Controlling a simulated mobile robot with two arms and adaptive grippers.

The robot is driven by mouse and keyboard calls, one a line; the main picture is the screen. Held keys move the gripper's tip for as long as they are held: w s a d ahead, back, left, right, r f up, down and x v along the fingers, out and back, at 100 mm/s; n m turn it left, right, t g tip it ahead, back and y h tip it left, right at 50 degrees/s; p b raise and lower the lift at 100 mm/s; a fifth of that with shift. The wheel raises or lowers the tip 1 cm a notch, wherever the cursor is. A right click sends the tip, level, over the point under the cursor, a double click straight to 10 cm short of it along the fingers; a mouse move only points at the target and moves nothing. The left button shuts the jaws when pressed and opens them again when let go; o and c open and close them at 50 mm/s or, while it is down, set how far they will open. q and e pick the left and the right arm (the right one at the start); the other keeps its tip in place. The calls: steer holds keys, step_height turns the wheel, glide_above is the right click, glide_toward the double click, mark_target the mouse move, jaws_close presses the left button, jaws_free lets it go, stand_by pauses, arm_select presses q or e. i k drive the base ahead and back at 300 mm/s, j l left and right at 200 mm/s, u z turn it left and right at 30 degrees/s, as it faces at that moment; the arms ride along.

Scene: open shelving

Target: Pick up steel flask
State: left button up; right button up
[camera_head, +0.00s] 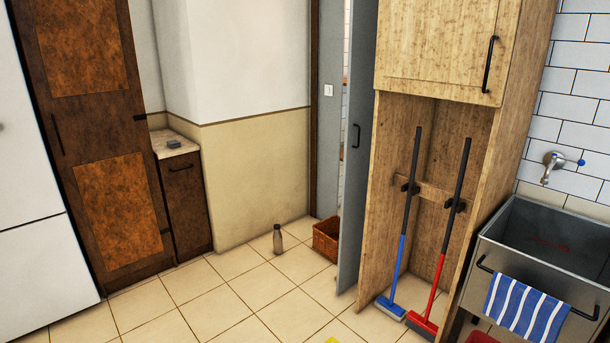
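The steel flask (278,240) stands upright on the tiled floor near the middle of the head view. It is small and grey-brown with a narrower top. It stands close to the beige wall, just left of a brown basket, with a small gap between them. Neither of my grippers shows in this view.
The brown basket (327,238) sits beside the grey door (357,150). A wooden cabinet (435,50) holds a blue broom (399,250) and a red broom (449,240). A sink (540,240) with a striped towel (525,308) is at right. The tiled floor (235,305) before the flask is clear.

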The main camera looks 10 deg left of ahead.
mark_target(277, 236)
steer(key=i+j+u, duration=0.3)
steer(key=i, duration=0.75)
steer(key=i+u, duration=0.3)
steer(key=i, duration=0.75)
